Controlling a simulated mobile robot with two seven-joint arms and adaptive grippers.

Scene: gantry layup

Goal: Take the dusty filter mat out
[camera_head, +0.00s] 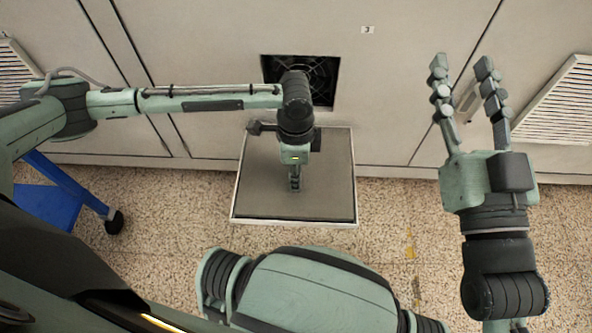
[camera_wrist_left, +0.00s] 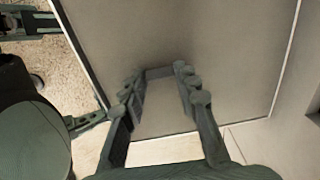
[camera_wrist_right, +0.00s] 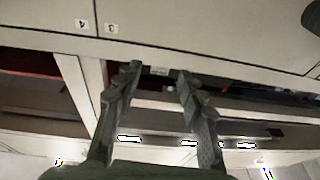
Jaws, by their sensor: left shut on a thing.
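A square grey sheet with a pale rim (camera_head: 330,185), which looks like the filter mat, is in front of the cabinet, below a dark square opening (camera_head: 325,78) with a fan behind it. The sheet also fills much of the left wrist view (camera_wrist_left: 235,60). My left gripper (camera_head: 294,186) reaches over the middle of the sheet and is shut on it. In the left wrist view its fingers (camera_wrist_left: 160,85) flank a paler strip on the sheet; the exact contact is hard to see. My right gripper (camera_head: 462,65) is raised at the right, open and empty.
The cabinet front (camera_head: 420,90) runs along the back, with a louvred vent (camera_head: 560,105) at the right. A blue wheeled object (camera_head: 60,195) stands at the left. The speckled floor (camera_head: 395,225) around the sheet is clear on the right.

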